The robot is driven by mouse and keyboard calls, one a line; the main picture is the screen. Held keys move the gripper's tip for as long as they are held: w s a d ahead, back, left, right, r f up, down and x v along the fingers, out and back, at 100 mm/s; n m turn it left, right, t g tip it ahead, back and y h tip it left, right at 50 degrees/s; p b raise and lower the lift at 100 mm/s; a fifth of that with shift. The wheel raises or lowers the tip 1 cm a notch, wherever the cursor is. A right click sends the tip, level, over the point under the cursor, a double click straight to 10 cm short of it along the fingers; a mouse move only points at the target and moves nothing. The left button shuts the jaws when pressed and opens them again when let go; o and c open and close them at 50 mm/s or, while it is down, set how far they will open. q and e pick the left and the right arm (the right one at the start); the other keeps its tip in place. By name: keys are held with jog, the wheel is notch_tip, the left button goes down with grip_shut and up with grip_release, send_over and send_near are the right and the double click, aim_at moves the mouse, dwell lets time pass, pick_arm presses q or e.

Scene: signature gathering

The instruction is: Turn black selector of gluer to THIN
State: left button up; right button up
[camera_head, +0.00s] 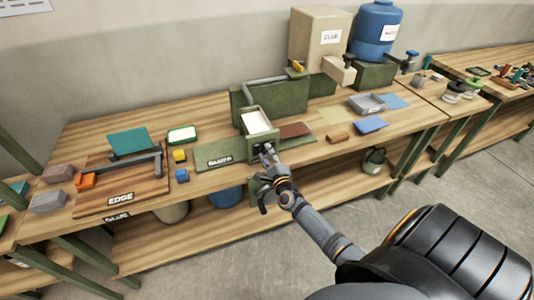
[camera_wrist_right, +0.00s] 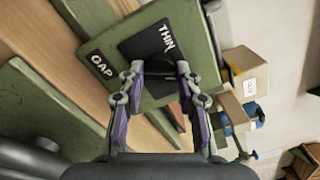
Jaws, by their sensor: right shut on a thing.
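The green gluer (camera_head: 241,108) stands on the wooden table, with a white-topped tray at its front. In the right wrist view its green face (camera_wrist_right: 110,72) carries the words GAP and THIN beside a black plate (camera_wrist_right: 137,45). The black selector (camera_wrist_right: 160,65) sits on that plate, mostly hidden between my fingers, so I cannot tell its setting. My right gripper (camera_head: 264,151) is at the front of the gluer; in the right wrist view its fingertips (camera_wrist_right: 160,72) are closed on the selector. My left gripper is out of view.
Left of the gluer are a board marked EDGE (camera_head: 122,199), small yellow and blue blocks and a green-rimmed tray (camera_head: 182,134). To the right lie coloured sheets and a grey tray (camera_head: 367,104). A GLUE box (camera_head: 318,38) and blue jug (camera_head: 376,30) stand behind.

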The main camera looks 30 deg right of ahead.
jog(key=n+p, duration=0.1)
jog(key=n, duration=0.3)
jog(key=shift+n, duration=0.4)
jog(key=n+p, duration=0.2)
jog(key=n, duration=0.1)
jog(key=shift+n, duration=0.3)
jog(key=n+p, duration=0.1)
jog(key=n, duration=0.3)
jog(key=shift+f+n+p, duration=0.1)
jog(key=shift+n+p, duration=0.2)
jog(key=shift+p, duration=0.1)
jog(key=shift+n, duration=0.7)
jog(key=shift+f+n, duration=0.1)
jog(key=shift+n, duration=0.2)
jog(key=o, duration=1.2)
jog(key=shift+p, duration=0.3)
jog(key=shift+c, duration=0.2)
jog(key=v, duration=1.2)
